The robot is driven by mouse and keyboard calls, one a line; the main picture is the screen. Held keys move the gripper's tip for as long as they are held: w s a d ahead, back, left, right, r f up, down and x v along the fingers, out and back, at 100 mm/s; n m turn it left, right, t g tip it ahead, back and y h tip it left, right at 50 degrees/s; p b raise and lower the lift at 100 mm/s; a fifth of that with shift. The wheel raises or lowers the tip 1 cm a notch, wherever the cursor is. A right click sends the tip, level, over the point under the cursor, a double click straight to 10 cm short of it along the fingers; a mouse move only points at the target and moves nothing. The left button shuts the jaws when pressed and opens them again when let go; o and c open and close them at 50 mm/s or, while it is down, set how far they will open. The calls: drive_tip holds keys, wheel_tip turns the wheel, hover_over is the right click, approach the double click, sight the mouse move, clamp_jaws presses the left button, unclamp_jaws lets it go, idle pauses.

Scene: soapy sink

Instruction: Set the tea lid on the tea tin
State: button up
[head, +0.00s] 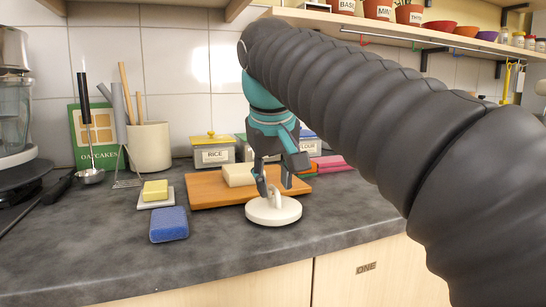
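A white round lid-like disc (273,211) with a loop handle on top lies on the grey counter at the front edge of the wooden board. I cannot read a label on it, so I cannot tell if it is the tea lid. My gripper (275,186) points down just above the disc, fingers apart, close around its handle. I cannot tell whether they touch it. No tin shows a readable tea label. A tin marked RICE (215,156) with a yellow lid stands behind the board. Other tins beside it are partly hidden by my gripper, including one labelled tin (309,146) with a blue top.
A wooden board (205,189) carries a pale block (239,174). A blue sponge (169,224), a yellow block (155,190) on a small dish and a utensil crock (150,147) stand left. Pink items (332,162) lie right.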

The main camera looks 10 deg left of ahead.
drive_tip(key=p+v, duration=0.1)
drive_tip(key=v, duration=1)
drive_tip(key=shift+s+r, duration=0.2)
drive_tip(key=shift+r, duration=0.2)
drive_tip(key=shift+d, duration=0.1)
drive_tip(key=s+d+f+m, duration=0.2)
drive_tip(key=d+f, duration=0.9)
drive_tip(key=f, duration=0.1)
drive_tip(key=s+d+f+m, duration=0.2)
drive_tip(key=s+d+f, duration=0.1)
drive_tip(key=d+f, duration=0.8)
drive_tip(key=shift+s+d+f+m+h, duration=0.3)
drive_tip(key=shift+f+m, duration=0.1)
drive_tip(key=shift+f, duration=0.15)
drive_tip(key=shift+o, duration=0.6)
drive_tip(key=s+d+f+m, duration=0.1)
drive_tip(key=s+d+f, duration=0.1)
drive_tip(key=f, duration=0.4)
drive_tip(key=s+d+f+m, duration=0.1)
drive_tip(key=s+d+f, duration=0.1)
drive_tip(key=s+f, duration=0.2)
wheel_tip(320, 180, down, 3)
drive_tip(key=shift+s+f+t, duration=0.1)
drive_tip(key=shift+s+t, duration=0.2)
drive_tip(key=shift+s, duration=0.05)
drive_tip(key=shift+d, duration=0.1)
